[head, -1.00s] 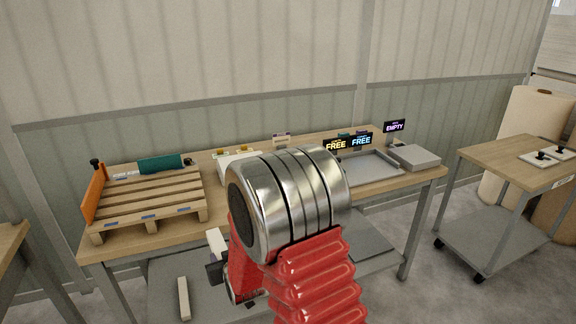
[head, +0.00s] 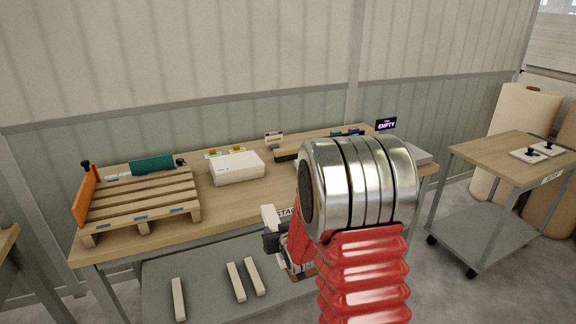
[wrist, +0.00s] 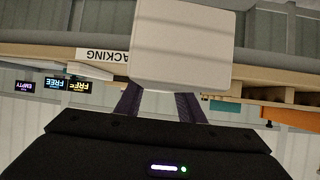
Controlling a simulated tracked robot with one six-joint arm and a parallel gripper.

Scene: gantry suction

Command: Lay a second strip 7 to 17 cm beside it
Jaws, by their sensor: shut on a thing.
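My gripper (head: 269,231) is shut on a pale strip (head: 268,215), held up in front of the bench's front edge. In the wrist view my gripper (wrist: 157,98) has its dark fingers on the same strip (wrist: 181,50), which shows as a broad pale block close to the camera. Three more pale strips lie on the grey lower shelf: one at the left (head: 178,299), and two close together, one in the middle (head: 236,282) and one just right of it (head: 254,276). My arm hides part of the bench and shelf.
The wooden bench (head: 232,205) carries a pallet (head: 145,198) with an orange end board (head: 88,197), and a white box (head: 236,168). The grey lower shelf (head: 205,285) has bare room between the left strip and the pair. A cart (head: 515,157) stands at the right.

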